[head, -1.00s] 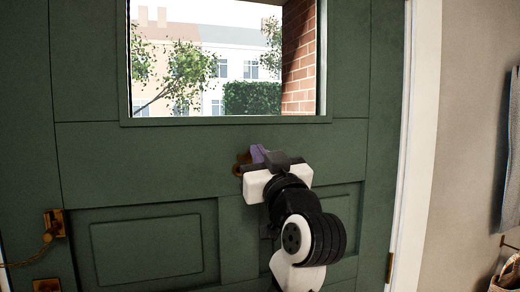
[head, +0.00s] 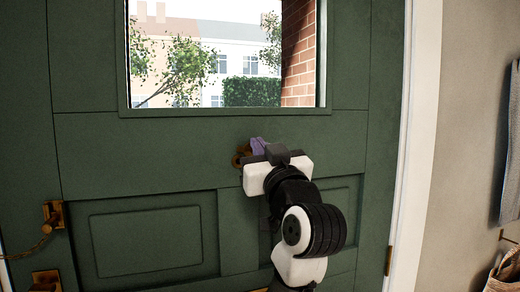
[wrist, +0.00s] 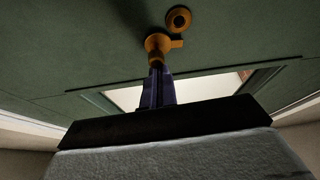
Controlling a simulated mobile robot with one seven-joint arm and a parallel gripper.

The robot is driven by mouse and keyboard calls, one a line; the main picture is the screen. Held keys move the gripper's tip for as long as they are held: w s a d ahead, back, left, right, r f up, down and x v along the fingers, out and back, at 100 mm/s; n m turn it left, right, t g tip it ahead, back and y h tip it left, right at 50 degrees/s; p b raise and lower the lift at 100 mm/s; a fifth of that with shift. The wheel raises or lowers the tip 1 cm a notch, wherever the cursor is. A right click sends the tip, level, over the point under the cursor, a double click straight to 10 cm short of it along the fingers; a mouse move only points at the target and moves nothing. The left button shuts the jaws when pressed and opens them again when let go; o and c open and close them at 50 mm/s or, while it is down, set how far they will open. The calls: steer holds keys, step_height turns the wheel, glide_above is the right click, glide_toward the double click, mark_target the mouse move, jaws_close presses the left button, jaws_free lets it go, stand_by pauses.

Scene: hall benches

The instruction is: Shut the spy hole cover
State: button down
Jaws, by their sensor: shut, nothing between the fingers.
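A brass spy hole (wrist: 178,18) with a dark centre shows on the green door in the wrist view. Its eyepiece looks uncovered. The brass cover (wrist: 158,42), a round piece with a small tab, sits beside the hole, apart from it. Brass also shows just left of my fingertips in the head view, at the cover (head: 241,156), partly hidden by my gripper. My gripper (head: 259,146) is shut and empty. Its purple fingers (wrist: 157,88) point at the cover with the tips right at it; I cannot tell whether they touch.
The green door (head: 150,150) fills most of the head view, with a window (head: 220,70) above my gripper. A brass chain lock (head: 53,215) is at the left. A towel (head: 511,150) and basket (head: 503,272) are by the wall at right.

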steer(key=shift+f+b, duration=0.3)
steer(key=shift+b, duration=0.1)
steer(key=f+m+h, duration=0.1)
steer(key=m+h, duration=0.1)
steer(key=m, duration=0.2)
steer(key=m+h, duration=0.2)
steer(key=m, duration=0.2)
steer(key=f+m+h, duration=0.1)
steer(key=m+h, duration=0.1)
steer(key=m, duration=0.2)
steer(key=shift+s+a+f+m+b, duration=0.15)
steer(key=shift+a+f+m+b, duration=0.15)
steer(key=shift+a+b, duration=0.1)
steer(key=shift+a, duration=0.1)
